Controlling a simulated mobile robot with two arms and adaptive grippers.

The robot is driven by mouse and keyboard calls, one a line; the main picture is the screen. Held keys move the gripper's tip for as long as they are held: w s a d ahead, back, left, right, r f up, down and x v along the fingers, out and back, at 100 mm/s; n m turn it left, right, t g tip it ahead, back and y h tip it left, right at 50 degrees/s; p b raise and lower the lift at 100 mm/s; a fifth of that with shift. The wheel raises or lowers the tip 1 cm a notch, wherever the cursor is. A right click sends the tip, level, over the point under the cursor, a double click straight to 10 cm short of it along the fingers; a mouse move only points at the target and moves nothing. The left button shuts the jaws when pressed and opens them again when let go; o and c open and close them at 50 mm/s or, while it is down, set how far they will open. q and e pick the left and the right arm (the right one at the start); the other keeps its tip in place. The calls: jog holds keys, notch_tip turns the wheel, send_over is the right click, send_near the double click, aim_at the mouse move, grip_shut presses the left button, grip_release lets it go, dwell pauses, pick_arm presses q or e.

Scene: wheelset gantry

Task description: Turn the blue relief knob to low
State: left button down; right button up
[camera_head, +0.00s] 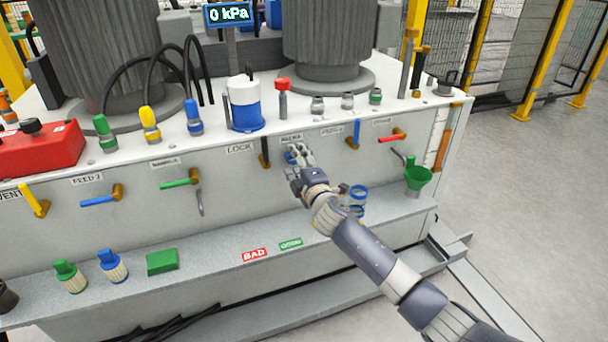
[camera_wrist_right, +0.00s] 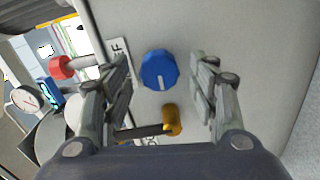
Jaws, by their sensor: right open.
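The blue relief knob (camera_wrist_right: 160,70) is a faceted round knob with a white mark, on the grey front panel. It sits between the open fingers of my right gripper (camera_wrist_right: 165,88) in the right wrist view, with a gap on each side. In the head view my right gripper (camera_head: 299,160) is at the panel below the relief label, and only a bit of the blue knob (camera_head: 290,156) shows past the fingers. The label (camera_wrist_right: 120,50) beside the knob is partly hidden by a finger. My left gripper is not in view.
A black-handled valve with a brass hub (camera_wrist_right: 172,120) is close to the knob; it is left of my gripper in the head view. A blue-handled valve (camera_head: 353,136) is to the right. A ledge (camera_head: 220,245) runs below, with blue rings (camera_head: 357,192) on it. A display (camera_head: 229,14) reads 0 kPa.

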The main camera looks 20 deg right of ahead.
jog(key=s, duration=1.1)
jog(key=shift+d+r, duration=0.15)
jog(key=shift+r, duration=0.05)
